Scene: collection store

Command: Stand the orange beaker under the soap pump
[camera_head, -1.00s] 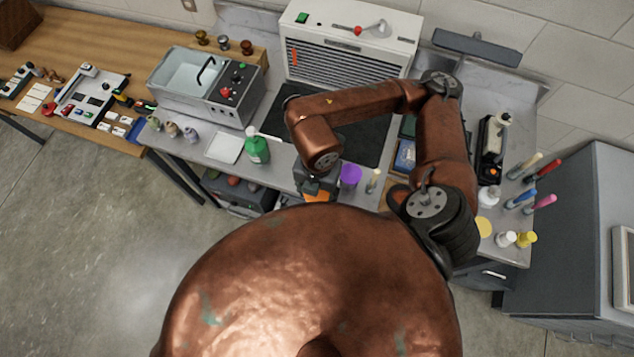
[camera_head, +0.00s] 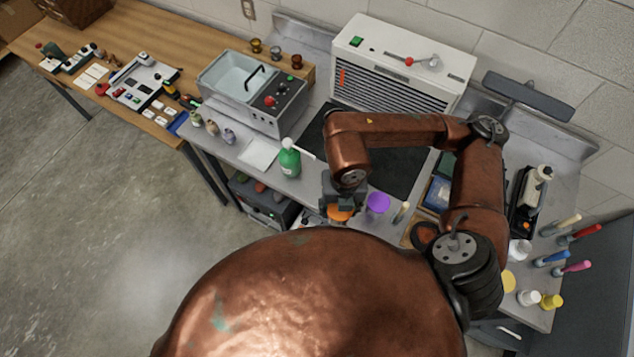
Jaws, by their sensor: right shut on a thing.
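The soap pump is a green bottle (camera_head: 289,163) with a white pump head, its spout pointing right, on the grey bench. My right gripper (camera_head: 341,203) points down to the right of the bottle and nearer the front edge. It is shut on the orange beaker (camera_head: 340,214), which shows just below the fingers. The beaker is apart from the bottle and not under the spout. The fingers and arm hide part of the beaker, and I cannot tell whether it touches the bench. My left gripper is not in view.
A purple cup (camera_head: 377,203) stands just right of the orange beaker. A dark mat (camera_head: 400,170) lies behind. Several coloured-handled tools and bottles stand at the right.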

